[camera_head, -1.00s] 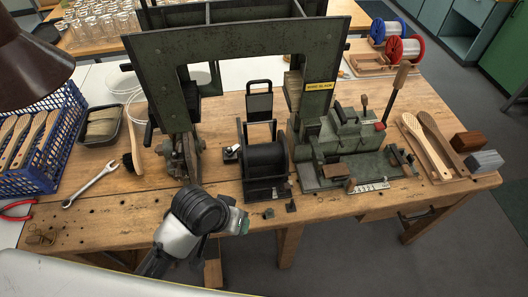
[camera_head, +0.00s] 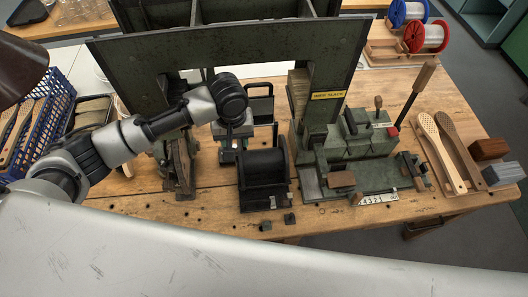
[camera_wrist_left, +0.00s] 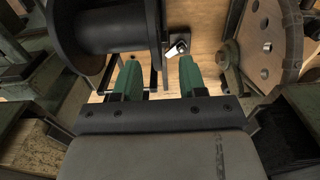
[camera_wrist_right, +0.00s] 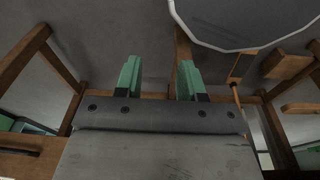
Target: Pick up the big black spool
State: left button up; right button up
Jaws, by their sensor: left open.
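The big black spool (camera_head: 263,172) sits in its dark stand on the wooden workbench, left of the green machine. It also shows in the left wrist view (camera_wrist_left: 105,32), at the upper left, beyond my fingers. My left gripper (camera_head: 232,148) is behind and just left of the spool, pointing down. In the left wrist view my left gripper (camera_wrist_left: 159,75) is open with green fingertips, and nothing is clamped between them. My right gripper (camera_wrist_right: 158,76) is open and empty, below bench level among wooden legs; the head view does not show its fingers.
A tall dark green frame (camera_head: 230,48) stands over the bench close to my left arm. A green machine (camera_head: 365,150) stands right of the spool. Wooden brush bodies (camera_head: 440,150) lie at the right. Red and blue spools (camera_head: 426,38) stand at the back right.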

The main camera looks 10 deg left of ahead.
aim_at(240, 150)
pick_arm(q)
jog(key=f, duration=0.1)
jog(key=f+p, duration=0.1)
jog(key=f, duration=0.1)
jog(key=shift+d, duration=0.25)
jog(key=f, duration=0.3)
jog(key=shift+w+p, duration=0.25)
jog(key=shift+p, duration=0.1)
grip_shut()
pick_arm(e)
jog(key=s, duration=0.1)
jog(key=s+r, duration=0.1)
jog(key=s, duration=0.1)
jog(key=shift+s+d+r+g, duration=0.15)
jog(key=shift+s+r+g, duration=0.05)
jog(key=shift+r+g, duration=0.15)
pick_arm(q)
jog(key=shift+d, duration=0.1)
